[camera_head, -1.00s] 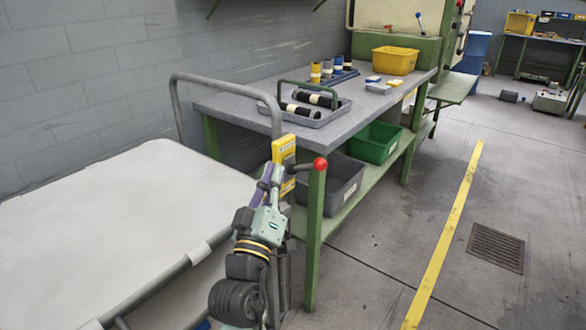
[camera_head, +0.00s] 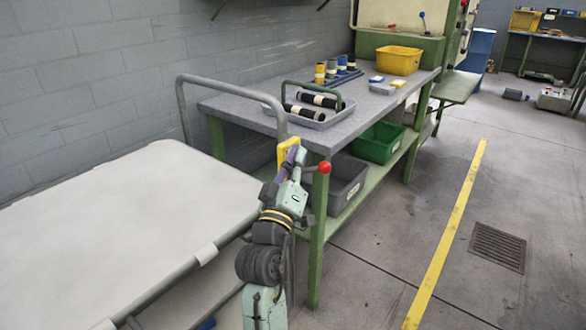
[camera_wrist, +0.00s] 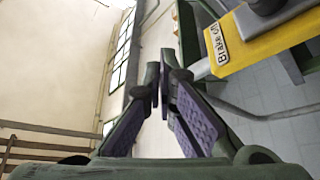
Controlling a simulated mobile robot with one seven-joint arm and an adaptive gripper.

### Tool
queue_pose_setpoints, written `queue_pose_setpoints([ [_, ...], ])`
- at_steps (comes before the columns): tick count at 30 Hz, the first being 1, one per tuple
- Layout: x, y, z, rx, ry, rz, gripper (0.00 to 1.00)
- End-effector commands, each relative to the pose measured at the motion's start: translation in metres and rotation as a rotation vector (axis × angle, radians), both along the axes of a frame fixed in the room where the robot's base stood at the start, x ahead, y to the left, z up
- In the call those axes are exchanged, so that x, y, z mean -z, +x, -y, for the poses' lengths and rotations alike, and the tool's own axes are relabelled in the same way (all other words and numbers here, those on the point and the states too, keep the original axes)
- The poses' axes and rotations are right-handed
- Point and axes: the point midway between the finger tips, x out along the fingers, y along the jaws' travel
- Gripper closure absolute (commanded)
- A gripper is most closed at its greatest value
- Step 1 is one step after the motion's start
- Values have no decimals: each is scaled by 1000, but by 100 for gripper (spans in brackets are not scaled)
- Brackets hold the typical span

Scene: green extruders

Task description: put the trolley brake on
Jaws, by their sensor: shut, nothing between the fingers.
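The trolley (camera_head: 110,215) has a pale flat deck and a grey tubular handle (camera_head: 232,87). A yellow brake box (camera_head: 284,146) sits on the handle's near post, partly hidden behind my gripper. A lever with a red knob (camera_head: 324,167) sticks out to the right of the box. My gripper (camera_head: 296,150) is shut and empty, in front of the box and left of the knob. In the wrist view its purple-padded fingers (camera_wrist: 161,88) meet at the tips. The yellow box (camera_wrist: 262,47) is at upper right there, with a "Brake" label whose last word is unclear. The red knob is not in that view.
A green-legged bench (camera_head: 232,106) stands right behind the handle, its near leg (camera_head: 316,235) close to my arm. It carries a grey tray (camera_head: 318,122) and a yellow bin (camera_head: 398,60). Open floor with a yellow line (camera_head: 447,235) lies to the right.

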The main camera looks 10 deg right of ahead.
Motion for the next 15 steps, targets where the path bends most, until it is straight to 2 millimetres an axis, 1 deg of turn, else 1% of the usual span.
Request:
queue_pose_setpoints([
  [1, -8, 8, 6, 2, 0, 0, 100],
  [5, -16, 25, 17, 2, 0, 1, 100],
  [6, -3, 20, 21, 4, 2, -6, 100],
  [7, 0, 18, 23, 4, 2, -5, 100],
  [12, 14, 11, 32, 2, 1, -3, 100],
  [15, 18, 8, 35, 1, 1, 0, 100],
])
